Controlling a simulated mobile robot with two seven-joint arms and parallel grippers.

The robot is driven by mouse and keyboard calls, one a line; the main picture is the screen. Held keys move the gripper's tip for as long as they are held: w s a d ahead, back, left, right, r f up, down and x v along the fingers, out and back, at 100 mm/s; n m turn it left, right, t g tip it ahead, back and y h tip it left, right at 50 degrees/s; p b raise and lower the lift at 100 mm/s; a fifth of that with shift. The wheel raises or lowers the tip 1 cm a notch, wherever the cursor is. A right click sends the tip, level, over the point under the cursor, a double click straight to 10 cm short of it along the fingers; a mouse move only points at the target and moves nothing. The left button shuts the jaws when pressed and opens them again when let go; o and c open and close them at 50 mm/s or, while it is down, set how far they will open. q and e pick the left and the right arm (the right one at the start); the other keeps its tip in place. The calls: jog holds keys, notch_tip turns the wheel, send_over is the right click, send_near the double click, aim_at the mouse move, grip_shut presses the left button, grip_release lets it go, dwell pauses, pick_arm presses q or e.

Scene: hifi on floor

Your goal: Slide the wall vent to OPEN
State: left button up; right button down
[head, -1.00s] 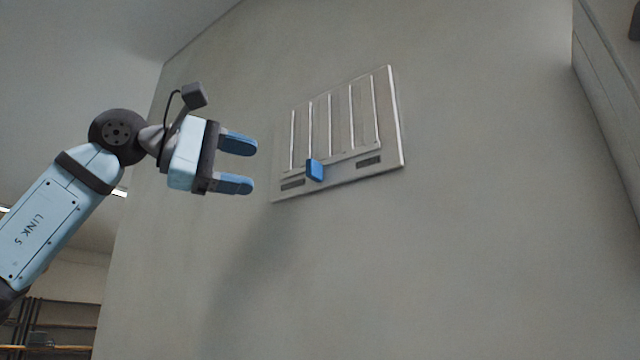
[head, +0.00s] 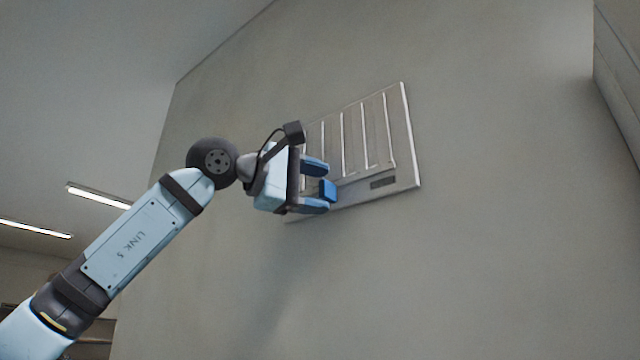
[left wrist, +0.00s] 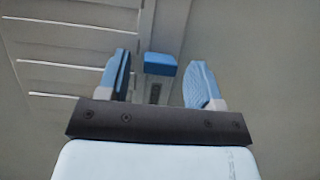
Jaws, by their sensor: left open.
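The wall vent (head: 411,140) is a pale slatted plate on the grey wall, and its slats also show in the left wrist view (left wrist: 62,58). Its blue slider knob (head: 328,190) sits on the lower strip, left of a dark label (head: 384,182) too small to read. My left gripper (head: 320,187) is open, with one finger above the knob and one below it. In the left wrist view the knob (left wrist: 160,64) shows between the two open fingers (left wrist: 160,85), a little beyond them, with space on both sides. The gripper hides the vent's lower left part.
The wall (head: 480,260) around the vent is bare, with free room to the right and below. A pale ledge or cabinet edge (head: 615,60) stands at the upper right. Ceiling lamps (head: 98,196) show at the left.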

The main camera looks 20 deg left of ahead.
aim_at(354, 189)
pick_arm(q)
jog(key=shift+w+d, duration=0.35)
jog(key=shift+w, duration=0.05)
grip_shut()
jog(key=shift+s+d, duration=0.25)
jog(key=shift+d, duration=0.4)
jog(key=shift+s+d, duration=0.25)
jog(key=shift+d, duration=0.35)
jog(key=shift+c, duration=1.2)
grip_release()
jog(key=shift+f, duration=0.1)
jog(key=shift+o, duration=1.2)
jog(key=shift+d, duration=0.15)
